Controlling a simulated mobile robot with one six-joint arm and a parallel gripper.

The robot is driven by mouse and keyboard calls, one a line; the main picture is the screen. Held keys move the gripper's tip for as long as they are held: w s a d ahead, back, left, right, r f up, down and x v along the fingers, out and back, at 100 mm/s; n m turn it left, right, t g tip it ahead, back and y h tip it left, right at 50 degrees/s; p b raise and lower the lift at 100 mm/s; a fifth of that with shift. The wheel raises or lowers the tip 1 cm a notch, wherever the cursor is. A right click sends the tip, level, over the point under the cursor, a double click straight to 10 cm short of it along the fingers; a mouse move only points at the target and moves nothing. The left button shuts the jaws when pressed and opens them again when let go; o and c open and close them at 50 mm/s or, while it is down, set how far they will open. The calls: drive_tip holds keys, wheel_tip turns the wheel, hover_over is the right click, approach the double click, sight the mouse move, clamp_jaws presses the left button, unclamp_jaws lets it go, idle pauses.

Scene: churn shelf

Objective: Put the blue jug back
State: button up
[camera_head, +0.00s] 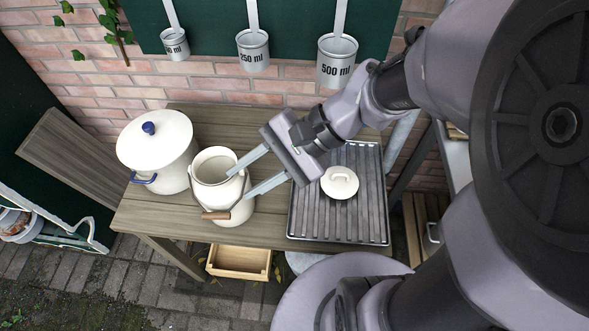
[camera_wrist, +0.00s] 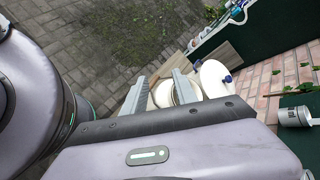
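No plainly blue jug shows in either view. A cream can (camera_head: 210,196) with a wooden-gripped bail handle stands upright and open on the wooden table (camera_head: 150,216); it also shows in the wrist view (camera_wrist: 163,94). A white lidded pot (camera_head: 157,150) with a blue knob and blue side handle stands left of it, and in the wrist view (camera_wrist: 213,78). My gripper (camera_head: 241,183) is open, its two fingers spread at the can's right side, overlapping its rim and body in the picture. In the wrist view the can appears between the fingertips; contact cannot be told.
A cream lid (camera_head: 340,182) lies on a ribbed metal rack (camera_head: 368,215) right of the can. Measuring cups, including a 500 ml one (camera_head: 337,62), hang above. A wooden crate (camera_head: 240,262) is below the table.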

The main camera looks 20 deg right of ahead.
drive_tip(key=s+d+r+n+t+h, duration=0.4)
drive_tip(key=s+d+n+h, duration=0.1)
drive_tip(key=h, duration=0.3)
drive_tip(key=shift+d+n, duration=0.5)
drive_tip(key=shift+d, duration=0.25)
drive_tip(key=shift+d, duration=0.1)
